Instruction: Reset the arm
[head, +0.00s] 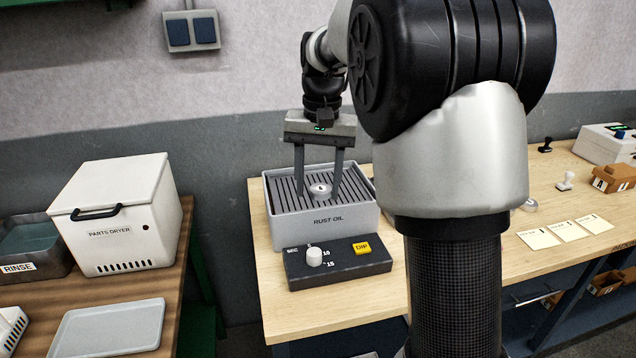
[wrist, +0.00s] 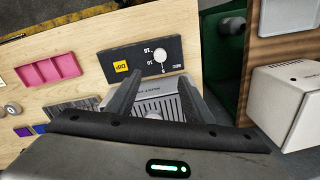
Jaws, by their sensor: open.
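My gripper (head: 319,180) hangs over the rust oil tank (head: 322,223), fingers pointing down and spread apart. In the wrist view my gripper (wrist: 157,95) is open, with the tank's slotted top (wrist: 190,102) beyond the fingers. A small round metal part (head: 320,190) sits on the slats between and below the fingertips. It appears apart from both fingers, and is partly hidden in the wrist view. My arm hides part of the bench to the right of the tank.
A control box (head: 338,266) with a white knob and yellow DIP button stands before the tank. Left are a parts dryer (head: 120,220), a rinse tub (head: 30,245) and a grey tray (head: 108,328). Cards (head: 567,230) and stamps lie right. A pink tray (wrist: 48,70) shows in the wrist view.

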